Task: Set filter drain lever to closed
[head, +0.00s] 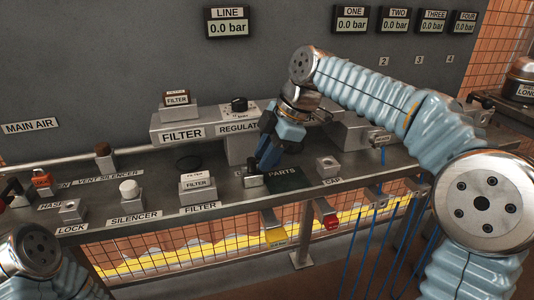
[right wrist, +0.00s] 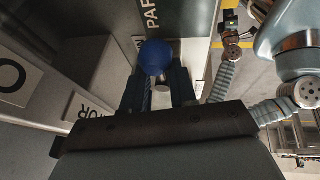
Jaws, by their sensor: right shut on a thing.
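My right gripper (head: 262,163) reaches down to the front of the bench, beside the PARTS mat. In the right wrist view its two dark fingers (right wrist: 161,88) are shut on a blue ball knob (right wrist: 155,57) with a short metal stem. The knob looks like a lever's handle, but I see no readable drain label by it. In the head view my gripper hides the knob, and a small dark and metal fitting (head: 253,183) shows just below the fingers. The lever's position is not clear. My left arm shows at the lower left, but its gripper is out of view.
The FILTER and REGULATOR block (head: 181,133) stands behind my gripper. The PARTS mat (head: 284,177) and a CAP block (head: 328,167) lie to the right. A filter piece (head: 197,187) and a white silencer (head: 129,189) stand to the left. Yellow and red tags hang below the edge.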

